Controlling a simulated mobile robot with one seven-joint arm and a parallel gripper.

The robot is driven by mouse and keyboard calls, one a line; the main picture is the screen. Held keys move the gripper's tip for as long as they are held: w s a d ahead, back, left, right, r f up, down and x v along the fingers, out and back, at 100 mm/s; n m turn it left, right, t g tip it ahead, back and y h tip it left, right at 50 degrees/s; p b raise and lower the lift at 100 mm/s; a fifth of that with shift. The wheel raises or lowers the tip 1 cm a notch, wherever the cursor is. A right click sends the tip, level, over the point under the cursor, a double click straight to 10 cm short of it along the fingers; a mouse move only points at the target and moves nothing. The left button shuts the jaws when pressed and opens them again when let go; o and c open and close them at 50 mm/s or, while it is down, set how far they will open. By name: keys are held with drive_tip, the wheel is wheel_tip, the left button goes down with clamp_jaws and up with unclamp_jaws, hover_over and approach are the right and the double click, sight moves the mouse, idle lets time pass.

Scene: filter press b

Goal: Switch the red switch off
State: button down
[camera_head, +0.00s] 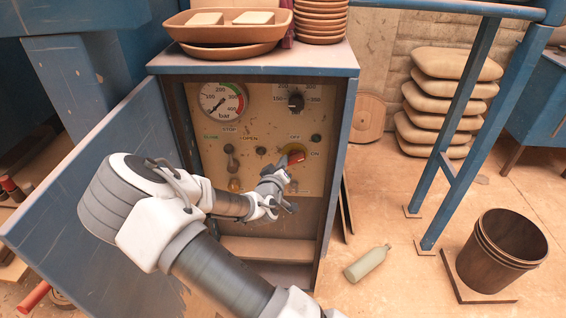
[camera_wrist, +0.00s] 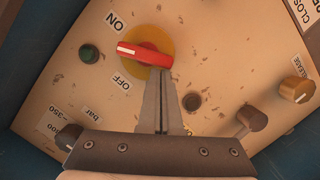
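The red switch (camera_wrist: 145,54) is a red handle with a white mark at one end, on a yellow disc in the cabinet's panel. In the wrist view its white mark points left, between the ON label (camera_wrist: 115,21) and the OFF label (camera_wrist: 121,82). In the head view the red switch (camera_head: 295,158) shows just above my gripper (camera_head: 284,188). In the wrist view my gripper (camera_wrist: 160,75) has its fingers together, with nothing seen between them. Its tips are at the handle's unmarked end; I cannot tell if they touch.
The panel also has a pressure gauge (camera_head: 222,101), a black knob (camera_head: 296,101), a green button (camera_wrist: 90,53) and levers. The cabinet door (camera_head: 95,185) stands open on the left. A bottle (camera_head: 367,263) and a bucket (camera_head: 500,250) are on the floor at right.

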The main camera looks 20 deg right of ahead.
drive_tip(key=shift+f+n+h+b, duration=0.4)
drive_tip(key=shift+n+b, duration=0.15)
drive_tip(key=shift+n, duration=0.45)
drive_tip(key=shift+f+n+h+b, duration=0.3)
drive_tip(key=shift+f+n+b, duration=0.15)
drive_tip(key=shift+n, duration=0.55)
drive_tip(key=shift+d+f+n+t+h+b, duration=0.1)
drive_tip(key=shift+f+n+t+h+b, duration=0.15)
drive_tip(key=shift+n+b, duration=0.6)
drive_tip(key=shift+d+f+n+t+h+b, duration=0.15)
drive_tip(key=shift+f+n+t+b, duration=0.25)
drive_tip(key=shift+n, duration=0.75)
drive_tip(key=shift+b, duration=0.4)
idle(1.2)
drive_tip(key=shift+s, duration=0.1)
drive_tip(key=p+v, duration=0.2)
drive_tip(key=v, duration=1.5)
drive_tip(key=shift+a, duration=0.15)
drive_tip(key=shift+s+r, duration=0.1)
